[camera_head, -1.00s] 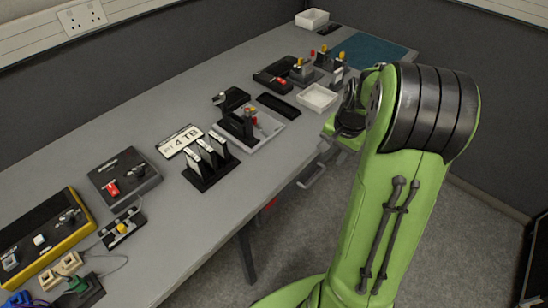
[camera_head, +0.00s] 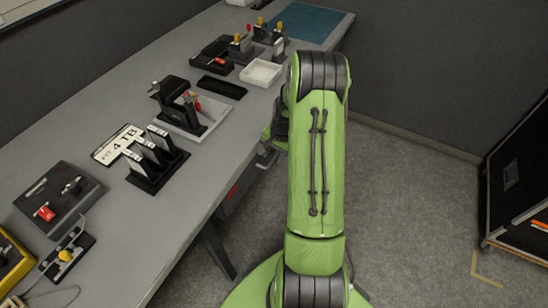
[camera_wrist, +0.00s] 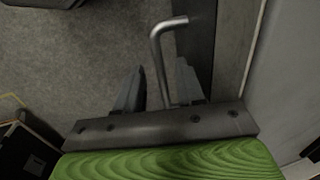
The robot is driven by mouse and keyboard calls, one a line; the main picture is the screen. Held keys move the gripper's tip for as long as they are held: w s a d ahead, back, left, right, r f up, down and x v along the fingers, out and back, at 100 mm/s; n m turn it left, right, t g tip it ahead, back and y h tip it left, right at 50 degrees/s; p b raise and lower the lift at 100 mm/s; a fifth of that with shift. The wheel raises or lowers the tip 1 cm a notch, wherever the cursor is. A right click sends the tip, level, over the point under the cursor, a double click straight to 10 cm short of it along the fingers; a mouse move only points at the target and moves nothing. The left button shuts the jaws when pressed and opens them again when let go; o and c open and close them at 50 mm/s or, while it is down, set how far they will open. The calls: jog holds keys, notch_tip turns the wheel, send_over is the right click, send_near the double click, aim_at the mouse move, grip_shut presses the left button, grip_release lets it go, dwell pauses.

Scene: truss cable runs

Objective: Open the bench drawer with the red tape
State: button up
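A drawer under the bench carries a patch of red tape (camera_head: 232,192), seen just below the bench's front edge in the head view. A grey drawer handle (camera_head: 268,159) shows farther along that edge, partly behind my arm. In the wrist view, a bent metal bar handle (camera_wrist: 160,62) stands out from a dark drawer front (camera_wrist: 202,45). My gripper (camera_wrist: 160,75) is open, with one finger on each side of this bar and a gap visible at the left finger. No red tape shows in the wrist view. My arm hides the gripper's fingers in the head view.
The grey bench (camera_head: 205,150) holds a card rack (camera_head: 157,160), a white tray (camera_head: 262,72), a control box (camera_head: 58,200) and several other items. Open floor (camera_head: 400,200) lies to the right, with a black case (camera_head: 515,185) at the far right.

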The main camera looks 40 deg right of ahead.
jog(key=shift+f, duration=0.3)
jog(key=shift+c, duration=0.3)
grip_shut()
